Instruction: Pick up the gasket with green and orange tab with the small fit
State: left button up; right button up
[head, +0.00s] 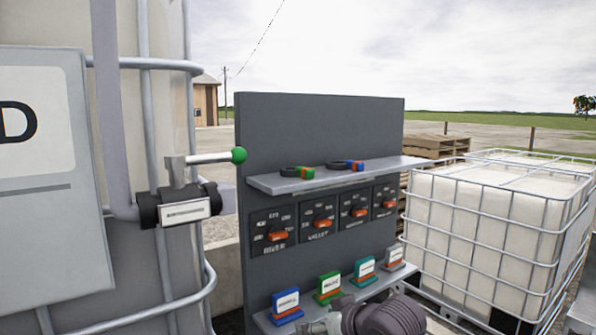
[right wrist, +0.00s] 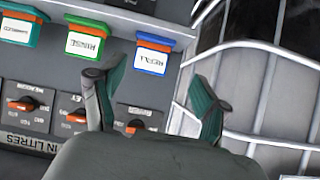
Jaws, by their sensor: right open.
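A gasket with a green and orange tab (head: 304,172) lies on the upper shelf of the grey panel in the head view. Its dark ring is on the left and its tab on the right. A second gasket with a blue and orange tab (head: 353,164) lies to its right on the same shelf. Which fit each has cannot be read. My right gripper (head: 325,320) is at the bottom of the head view, well below the gaskets, by the lower shelf. In the right wrist view its two fingers (right wrist: 152,98) are spread, with nothing between them. My left gripper is out of view.
The upper shelf (head: 270,184) juts from the panel (head: 310,125). Below it are several orange-handled dials (head: 279,236). Coloured label stands, including a blue one (head: 286,305), fill the lower shelf. A caged tank (head: 480,225) stands right.

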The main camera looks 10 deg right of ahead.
notch_tip(320, 180, up, 31)
jog(key=w+d+t+y, duration=0.2)
jog(key=t, duration=0.2)
jog(key=p, duration=0.4)
send_near(288, 168)
jog(key=a, duration=0.1)
jog(key=shift+w+a+f+n+p, duration=0.15)
jog(key=shift+w+n+p, duration=0.15)
jog(key=shift+w, duration=0.4)
jog(key=p+x, duration=0.2)
jog(key=x, duration=0.1)
jog(key=p+x, duration=0.1)
jog(key=p, duration=0.1)
jog(key=shift+w, duration=0.5)
jog(key=shift+w+f, duration=0.15)
jog(key=shift+f, duration=0.05)
jog(key=c, duration=1)
